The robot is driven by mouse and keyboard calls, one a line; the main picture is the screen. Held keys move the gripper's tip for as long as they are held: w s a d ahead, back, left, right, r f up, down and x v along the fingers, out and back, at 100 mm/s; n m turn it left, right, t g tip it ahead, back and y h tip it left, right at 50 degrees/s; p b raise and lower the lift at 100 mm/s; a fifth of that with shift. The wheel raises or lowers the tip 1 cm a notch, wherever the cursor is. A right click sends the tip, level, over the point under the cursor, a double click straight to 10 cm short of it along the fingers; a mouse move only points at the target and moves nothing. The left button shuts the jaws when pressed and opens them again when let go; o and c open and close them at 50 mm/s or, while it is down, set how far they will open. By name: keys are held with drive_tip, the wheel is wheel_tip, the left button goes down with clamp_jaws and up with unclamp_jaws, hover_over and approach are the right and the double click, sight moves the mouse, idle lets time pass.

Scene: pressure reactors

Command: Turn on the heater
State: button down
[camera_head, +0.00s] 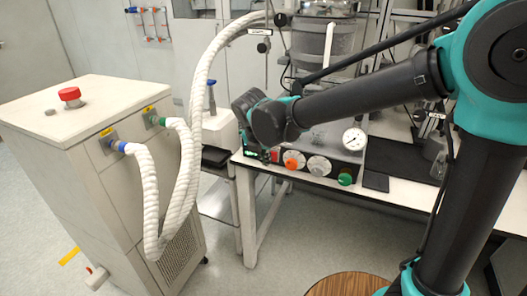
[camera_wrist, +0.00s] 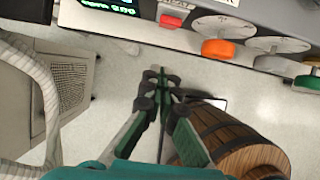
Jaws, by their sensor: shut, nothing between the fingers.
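A control panel (camera_head: 325,167) sits at the front edge of the bench. It carries a small red switch (camera_head: 275,157), an orange knob (camera_head: 293,159) on a white dial, and a green knob (camera_head: 345,179). In the wrist view the red switch (camera_wrist: 171,21) and orange knob (camera_wrist: 217,48) are near the top, beside a lit display (camera_wrist: 108,6) with green digits, cut off by the frame edge. My gripper (camera_wrist: 160,72) is shut and empty, pointing below and apart from the red switch in that picture. In the head view my wrist hides the panel's left end and the fingers are not clear.
A cream cabinet (camera_head: 60,130) with a red button (camera_head: 70,95) and thick white hoses (camera_head: 185,170) stands at left. A pressure gauge (camera_head: 354,139) and glass vessel (camera_head: 330,40) stand on the bench. A wooden barrel (camera_wrist: 225,140) is below. Open floor lies before the bench.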

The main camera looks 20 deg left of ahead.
sight(271, 153)
drive_tip(key=w, duration=0.4)
drive_tip(key=shift+w+d+f, duration=0.2)
drive_tip(key=shift+w+f, duration=0.05)
drive_tip(key=shift+f, duration=0.05)
drive_tip(key=shift+w+r+g, duration=0.15)
drive_tip(key=shift+w+g, duration=0.45)
drive_tip(key=shift+s, duration=0.15)
drive_tip(key=shift+r, duration=0.15)
drive_tip(key=shift+r, duration=0.65)
